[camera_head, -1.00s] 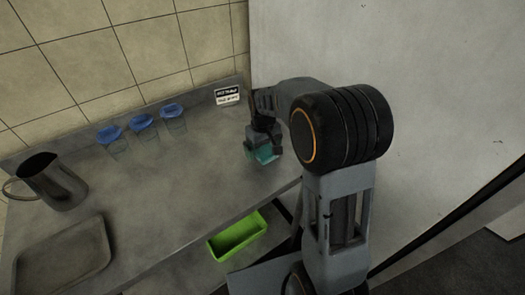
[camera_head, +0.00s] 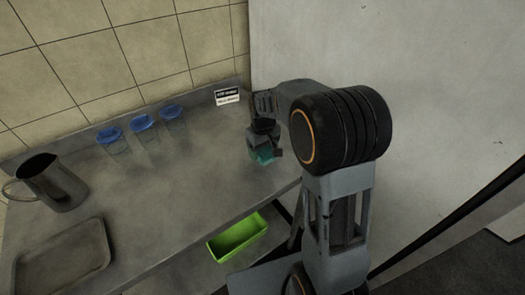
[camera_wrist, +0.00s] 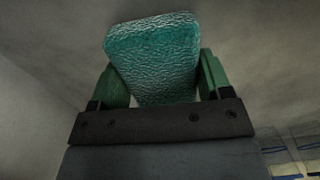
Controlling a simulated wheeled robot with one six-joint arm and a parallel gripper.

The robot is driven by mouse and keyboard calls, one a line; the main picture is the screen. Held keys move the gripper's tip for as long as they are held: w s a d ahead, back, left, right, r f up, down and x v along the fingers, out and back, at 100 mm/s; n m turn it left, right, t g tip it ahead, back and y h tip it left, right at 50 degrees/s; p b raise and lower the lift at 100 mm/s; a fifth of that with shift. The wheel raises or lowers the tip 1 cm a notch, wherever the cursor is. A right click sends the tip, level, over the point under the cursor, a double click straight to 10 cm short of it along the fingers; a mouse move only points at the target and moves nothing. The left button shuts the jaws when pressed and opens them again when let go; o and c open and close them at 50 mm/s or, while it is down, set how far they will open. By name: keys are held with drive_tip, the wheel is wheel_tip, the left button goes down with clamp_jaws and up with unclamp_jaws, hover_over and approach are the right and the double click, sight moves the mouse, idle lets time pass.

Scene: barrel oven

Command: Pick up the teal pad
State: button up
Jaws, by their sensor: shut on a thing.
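The teal pad (camera_wrist: 152,58) shows large in the wrist view, with a wrinkled, shiny face. My gripper (camera_wrist: 160,85) is shut on it, with one green finger on each side. In the head view my gripper (camera_head: 264,147) is over the right part of the steel counter, and a bit of the teal pad (camera_head: 263,157) shows below it. Most of the pad is hidden there by the gripper. I cannot tell for sure whether the pad touches the counter.
Several blue-lidded clear jars (camera_head: 145,123) stand along the back of the counter (camera_head: 185,185). A metal pitcher (camera_head: 55,184) and a tray (camera_head: 62,258) are at left. A small sign (camera_head: 227,95) is at the back. A green bin (camera_head: 238,238) sits below the front edge. A pale wall (camera_head: 440,90) is at right.

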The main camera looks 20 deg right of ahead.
drive_tip(key=shift+r, duration=0.5)
wheel_tip(320, 180, up, 2)
drive_tip(key=shift+r, duration=0.1)
drive_tip(key=s+d+r, duration=0.8)
drive_tip(key=s+r, duration=0.2)
drive_tip(key=s, duration=0.1)
drive_tip(key=shift+s, duration=0.2)
drive_tip(key=shift+d, duration=0.1)
